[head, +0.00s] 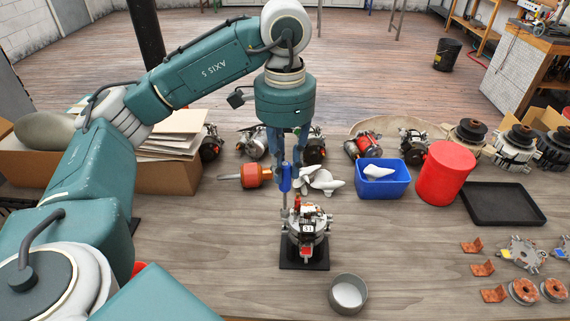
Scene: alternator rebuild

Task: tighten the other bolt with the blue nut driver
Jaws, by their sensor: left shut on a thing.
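My left gripper (284,186) points straight down over the middle of the bench. It is shut on the blue nut driver (286,178), which hangs upright with its thin shaft down. The shaft's tip is at the left upper edge of the alternator (306,238); whether it touches a bolt I cannot tell. The alternator stands upright on a black square base (304,266), with orange and red parts on its top. The bolts are too small to make out. My right gripper is not in view.
A metal bowl (348,293) stands in front of the alternator. A black tray (503,204) and loose parts lie right.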

